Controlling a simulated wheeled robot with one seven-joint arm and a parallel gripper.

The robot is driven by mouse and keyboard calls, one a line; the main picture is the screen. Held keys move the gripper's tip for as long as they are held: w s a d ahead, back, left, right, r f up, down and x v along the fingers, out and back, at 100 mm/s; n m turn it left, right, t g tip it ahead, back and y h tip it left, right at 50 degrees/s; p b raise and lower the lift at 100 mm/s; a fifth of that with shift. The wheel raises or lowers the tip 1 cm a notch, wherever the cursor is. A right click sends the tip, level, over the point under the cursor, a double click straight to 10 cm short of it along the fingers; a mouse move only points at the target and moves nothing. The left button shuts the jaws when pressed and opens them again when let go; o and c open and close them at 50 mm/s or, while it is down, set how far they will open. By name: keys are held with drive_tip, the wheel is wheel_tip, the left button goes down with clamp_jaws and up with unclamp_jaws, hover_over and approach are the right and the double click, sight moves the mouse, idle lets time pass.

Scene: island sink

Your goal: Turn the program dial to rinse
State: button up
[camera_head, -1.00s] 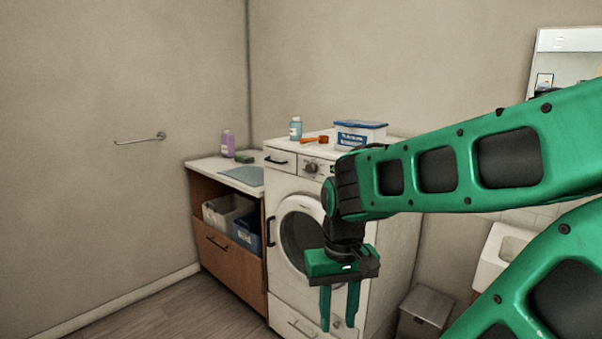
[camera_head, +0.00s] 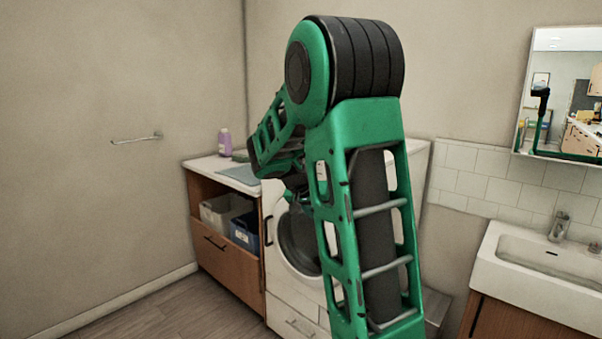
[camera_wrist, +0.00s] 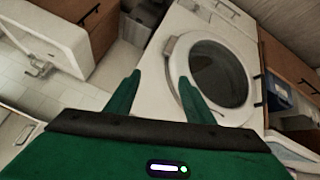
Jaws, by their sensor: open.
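The white washing machine (camera_head: 292,299) stands in the middle of the head view, largely covered by my arm. Its control panel and the program dial are hidden behind my arm there, and I cannot make out the dial in the wrist view. The round door (camera_wrist: 210,70) with its dark glass shows in the wrist view, where the picture is tilted. My gripper (camera_wrist: 158,82) is open and empty, its two green fingers apart and pointing toward the machine front beside the door. In the head view my gripper is mostly hidden behind the arm.
A wooden cabinet (camera_head: 228,259) with bins (camera_head: 220,209) adjoins the machine on the left, with a purple bottle (camera_head: 225,142) on top. A sink (camera_head: 543,262) is at the right, below a mirror (camera_head: 562,95). Floor at the lower left is clear.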

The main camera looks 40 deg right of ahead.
drive_tip(key=w+d+r+m+t+h, duration=0.1)
drive_tip(key=w+r+h, duration=0.15)
drive_tip(key=w, duration=0.55)
drive_tip(key=w+d+r+m+h, duration=0.1)
drive_tip(key=w+r+h, duration=0.1)
drive_tip(key=w+h, duration=0.35)
drive_tip(key=w+d+r+m+t+h, duration=0.1)
drive_tip(key=w+r+h, duration=0.1)
drive_tip(key=w, duration=0.7)
drive_tip(key=w+d, duration=0.1)
drive_tip(key=d, duration=1)
drive_tip(key=shift+w, duration=0.15)
